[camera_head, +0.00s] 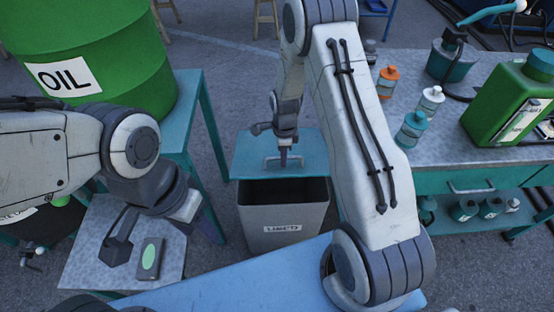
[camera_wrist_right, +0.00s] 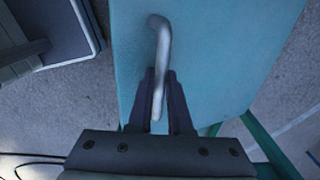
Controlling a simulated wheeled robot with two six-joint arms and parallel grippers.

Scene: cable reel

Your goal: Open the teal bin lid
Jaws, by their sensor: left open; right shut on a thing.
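The teal bin lid (camera_head: 250,150) stands off the back of the grey bin (camera_head: 283,222), whose dark opening (camera_head: 285,189) shows in front of it. The lid also fills the middle of the right wrist view (camera_wrist_right: 220,60). Its pale metal bar handle (camera_wrist_right: 161,50) runs between the fingers of my right gripper (camera_wrist_right: 162,100), which is shut on it. In the head view my right gripper (camera_head: 284,153) reaches down to the handle. My left gripper (camera_head: 150,222) is open over a small grey-topped table, away from the bin.
A green oil drum (camera_head: 85,45) stands on a teal table at the left. A flat device with a green face (camera_head: 150,257) lies on the small table (camera_head: 85,270). At the right, a workbench (camera_head: 455,180) holds bottles and a green canister (camera_head: 505,105). A blue surface (camera_head: 230,280) lies in front.

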